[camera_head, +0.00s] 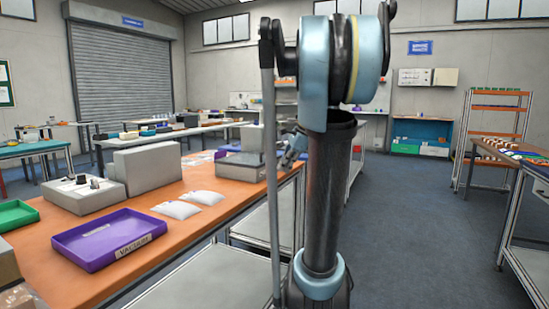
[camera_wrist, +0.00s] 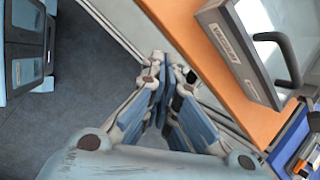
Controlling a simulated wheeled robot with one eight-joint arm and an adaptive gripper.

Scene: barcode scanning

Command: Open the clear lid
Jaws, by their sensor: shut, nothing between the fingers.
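In the wrist view, a grey box (camera_wrist: 228,50) with a label on its front stands on the orange table at the upper right. Its top looks like a clear lid (camera_wrist: 258,22) with a dark curved handle (camera_wrist: 290,62). My gripper (camera_wrist: 165,88) is shut and empty, apart from the box and out beyond the table edge. In the head view, the grey box (camera_head: 240,168) sits at the table's far right end, and my gripper (camera_head: 291,150) is just right of it, partly hidden by my arm. The lid is too small to make out there.
The orange table (camera_head: 165,250) holds a purple tray (camera_head: 100,243), white bags (camera_head: 178,209), a green tray (camera_head: 15,214) and grey boxes (camera_head: 146,168). A blue bin (camera_wrist: 283,152) with small items lies beside the box. Open floor (camera_head: 420,225) is to the right.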

